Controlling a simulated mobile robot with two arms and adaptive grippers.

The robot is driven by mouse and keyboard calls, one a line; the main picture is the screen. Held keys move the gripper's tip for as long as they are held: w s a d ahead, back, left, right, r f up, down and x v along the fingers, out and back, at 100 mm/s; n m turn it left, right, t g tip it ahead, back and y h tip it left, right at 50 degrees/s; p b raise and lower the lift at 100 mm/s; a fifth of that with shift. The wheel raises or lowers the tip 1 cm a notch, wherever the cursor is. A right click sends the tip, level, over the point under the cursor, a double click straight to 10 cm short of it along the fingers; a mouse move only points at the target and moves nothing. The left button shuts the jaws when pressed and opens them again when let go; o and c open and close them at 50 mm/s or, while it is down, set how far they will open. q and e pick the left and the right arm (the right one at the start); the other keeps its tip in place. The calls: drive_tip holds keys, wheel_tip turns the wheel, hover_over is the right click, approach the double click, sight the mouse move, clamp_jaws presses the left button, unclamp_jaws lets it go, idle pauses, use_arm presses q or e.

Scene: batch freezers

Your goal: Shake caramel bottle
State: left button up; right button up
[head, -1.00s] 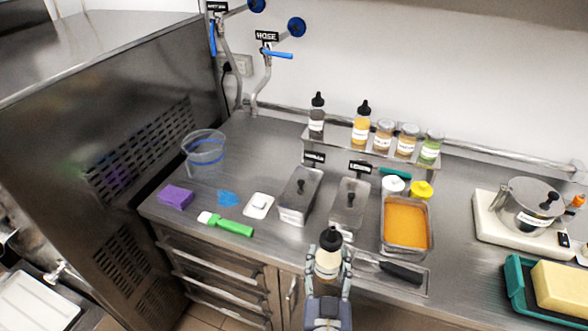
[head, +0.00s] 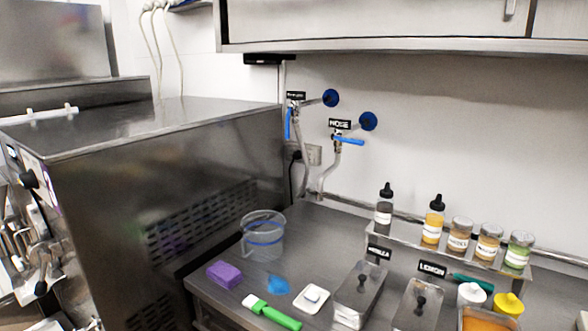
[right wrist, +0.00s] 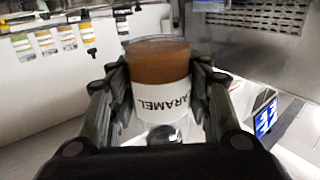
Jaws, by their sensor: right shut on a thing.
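The caramel bottle (right wrist: 158,60) is in the right wrist view, with brown contents and a white label reading CARAMEL upside down in the picture. My right gripper (right wrist: 161,76) is shut on it, one finger on each side of its body. The lower part of the bottle in the picture is partly hidden behind the gripper's base. Neither the bottle nor my right gripper shows in the head view. My left gripper is in neither view.
The counter holds a clear pitcher (head: 263,243), a purple sponge (head: 225,274), a green-handled tool (head: 275,314) and lidded containers (head: 359,297). Several bottles and jars stand on a raised shelf (head: 400,238). A large steel machine (head: 170,190) stands at left, and an overhead cabinet (head: 370,25) hangs above.

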drive_tip(key=shift+a+r, duration=0.1)
drive_tip(key=shift+a, duration=0.15)
drive_tip(key=d, duration=0.6)
drive_tip(key=a, duration=0.6)
drive_tip(key=d, duration=0.6)
drive_tip(key=shift+d, duration=0.3)
